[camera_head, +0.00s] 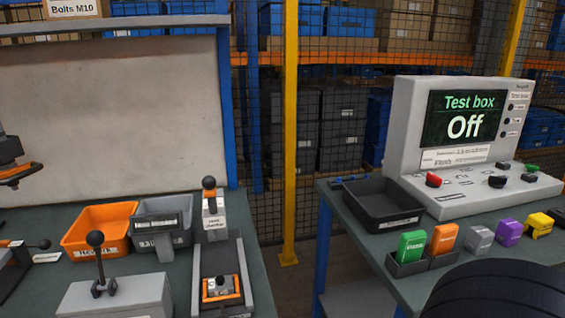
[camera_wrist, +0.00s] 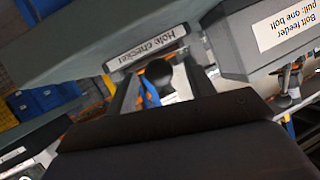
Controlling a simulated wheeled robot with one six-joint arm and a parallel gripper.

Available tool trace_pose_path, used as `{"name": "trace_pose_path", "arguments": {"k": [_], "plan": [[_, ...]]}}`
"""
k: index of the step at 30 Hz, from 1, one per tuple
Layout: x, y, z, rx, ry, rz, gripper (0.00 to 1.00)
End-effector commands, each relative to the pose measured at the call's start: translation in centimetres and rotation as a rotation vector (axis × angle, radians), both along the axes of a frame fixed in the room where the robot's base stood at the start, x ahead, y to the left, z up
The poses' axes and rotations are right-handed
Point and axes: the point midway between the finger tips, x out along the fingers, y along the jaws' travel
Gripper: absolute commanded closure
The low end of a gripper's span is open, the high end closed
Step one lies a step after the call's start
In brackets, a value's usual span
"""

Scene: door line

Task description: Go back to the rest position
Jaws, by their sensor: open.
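My gripper (camera_wrist: 160,76) is in the wrist view, its dark body across the bottom and its two fingers apart. A black ball knob (camera_wrist: 158,73) shows in the gap between the fingers; I cannot tell whether it is between them or beyond them. The label reading "Hole checker" (camera_wrist: 146,45) is just past the fingertips. The bolt feeder (camera_wrist: 232,38), a grey box with a white label, is at the upper right. I cannot make out my gripper for sure in the head view.
In the head view, the left bench holds an orange bin (camera_head: 85,236), a grey bin (camera_head: 180,208) and levers with black knobs. The right bench has a test box (camera_head: 405,120) reading "Off", a black tray (camera_head: 370,205) and several coloured blocks. A floor gap separates the benches.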

Motion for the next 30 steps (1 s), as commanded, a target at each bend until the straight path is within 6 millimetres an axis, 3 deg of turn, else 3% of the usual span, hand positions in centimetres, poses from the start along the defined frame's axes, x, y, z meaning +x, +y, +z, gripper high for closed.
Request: {"name": "trace_pose_path", "arguments": {"k": [20,21,30], "plan": [[-8.4,-4.6,4.2,0.000,0.001,0.004,0.49],[-7.5,-4.3,3.1,-0.002,0.001,-0.003,0.49],[-3.4,-2.0,1.2,-0.003,0.001,-0.004,0.49]]}}
